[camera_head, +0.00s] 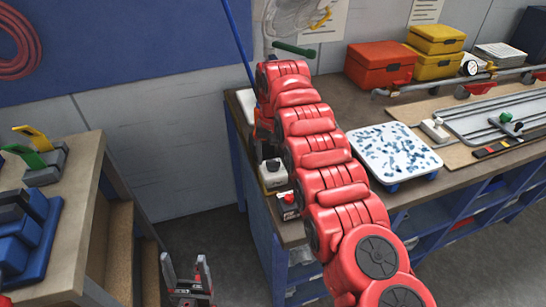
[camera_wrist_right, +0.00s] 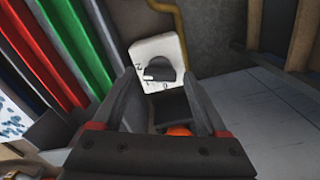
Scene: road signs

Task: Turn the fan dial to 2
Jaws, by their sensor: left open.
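The fan dial (camera_wrist_right: 142,50) shows in the right wrist view as a white plate with printed digits and a dark grey knob (camera_wrist_right: 163,70). A "2" is at its left and other digits are lower down. My right gripper (camera_wrist_right: 160,82) has its fingers spread, with the tips just short of the knob or at its sides; I cannot tell if they touch. In the head view a wire-caged fan (camera_head: 295,14) stands at the top, partly cut off, and my red right arm hides the right gripper and the dial. My left gripper (camera_head: 187,279) is open and empty low over the floor.
The workbench (camera_head: 352,112) bears a red case (camera_head: 380,68), yellow cases (camera_head: 436,40), a blue-speckled white plate (camera_head: 395,152) and clamps. Another bench (camera_head: 75,205) with tools is at the left. Floor between is clear.

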